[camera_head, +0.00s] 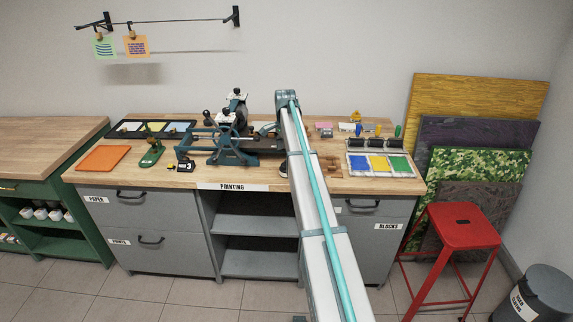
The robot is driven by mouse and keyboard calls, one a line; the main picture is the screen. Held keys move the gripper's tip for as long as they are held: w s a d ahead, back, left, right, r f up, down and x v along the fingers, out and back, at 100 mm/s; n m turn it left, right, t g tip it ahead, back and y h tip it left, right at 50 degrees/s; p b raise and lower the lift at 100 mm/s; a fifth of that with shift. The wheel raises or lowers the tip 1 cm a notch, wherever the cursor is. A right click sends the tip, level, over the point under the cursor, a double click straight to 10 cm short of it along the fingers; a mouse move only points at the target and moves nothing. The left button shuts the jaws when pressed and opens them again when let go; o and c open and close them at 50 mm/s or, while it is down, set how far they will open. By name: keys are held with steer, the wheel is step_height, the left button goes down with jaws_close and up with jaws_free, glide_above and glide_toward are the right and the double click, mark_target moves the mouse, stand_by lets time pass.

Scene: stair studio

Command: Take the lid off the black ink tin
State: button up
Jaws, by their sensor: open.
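I cannot make out the black ink tin or its lid for certain. A small dark rounded shape (283,169) shows at the left edge of my arm, low on the bench; most of it is hidden, and I cannot tell what it is. My arm rises from the bottom of the view to a joint above the bench and covers the bench right of its middle.
The wooden bench top (215,178) holds a teal press (228,145), an orange sheet (103,159) and a small green tool (152,155) on the left. A colour tray (382,175) lies on the right. A red stool (462,226) stands in front of leaning boards.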

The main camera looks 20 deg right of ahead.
steer(key=shift+s+d+f+p, duration=0.1)
steer(key=shift+s+f+p, duration=0.05)
steer(key=shift+f+p, duration=0.35)
step_height(320, 180, down, 4)
steer(key=shift+d+f+p, duration=0.1)
steer(key=shift+d+p, duration=0.05)
steer(key=shift+p, duration=0.45)
steer(key=c, duration=1)
steer(key=shift+c, duration=0.2)
steer(key=shift+r, duration=0.25)
